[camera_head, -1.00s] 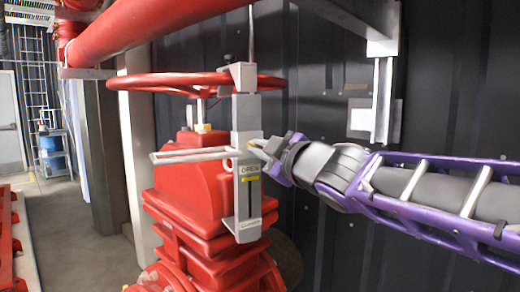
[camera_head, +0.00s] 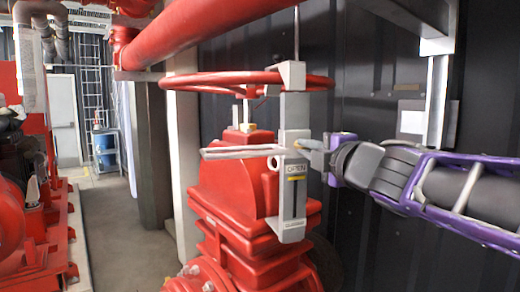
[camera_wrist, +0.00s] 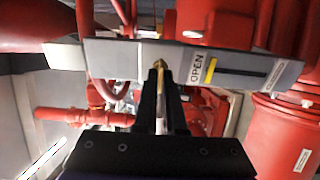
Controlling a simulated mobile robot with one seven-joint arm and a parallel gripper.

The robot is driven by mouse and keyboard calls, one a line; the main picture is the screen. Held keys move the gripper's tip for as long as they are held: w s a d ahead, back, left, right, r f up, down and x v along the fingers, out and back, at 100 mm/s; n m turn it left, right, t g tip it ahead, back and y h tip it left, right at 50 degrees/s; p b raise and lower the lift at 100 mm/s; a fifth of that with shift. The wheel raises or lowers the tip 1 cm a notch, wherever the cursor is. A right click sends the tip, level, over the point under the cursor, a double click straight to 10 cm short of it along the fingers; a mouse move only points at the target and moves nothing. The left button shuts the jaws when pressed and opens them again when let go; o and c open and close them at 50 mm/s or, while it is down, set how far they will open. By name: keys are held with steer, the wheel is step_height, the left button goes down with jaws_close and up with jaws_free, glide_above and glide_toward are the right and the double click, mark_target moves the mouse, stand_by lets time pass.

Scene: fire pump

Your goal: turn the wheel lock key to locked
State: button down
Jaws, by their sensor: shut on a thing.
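The grey lock plate (camera_head: 294,120) stands upright beside the red handwheel (camera_head: 215,78), with its top end at the wheel's rim. It carries an OPEN label (camera_head: 296,168) above a dark slot with a yellow mark. My gripper (camera_head: 312,147) is at the plate's right edge, level with a bar just above the label. In the wrist view my gripper (camera_wrist: 158,72) is shut on a small brass-coloured key (camera_wrist: 157,64) at the plate's edge. The fingers hide much of the key, and I cannot tell its turn angle.
The red valve body (camera_head: 235,185) stands below the wheel. A large red pipe (camera_head: 210,35) runs overhead. A dark ribbed wall (camera_head: 375,245) lies close behind my arm. Free floor (camera_head: 110,215) lies at the left, with red machinery (camera_head: 45,220) beyond it.

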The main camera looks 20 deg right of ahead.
stand_by(0.5)
steer(key=c, duration=1)
jaws_free()
steer(key=s+p, duration=0.2)
steer(key=s, duration=1.5)
steer(key=shift+s+d, duration=0.2)
steer(key=shift+d, duration=0.1)
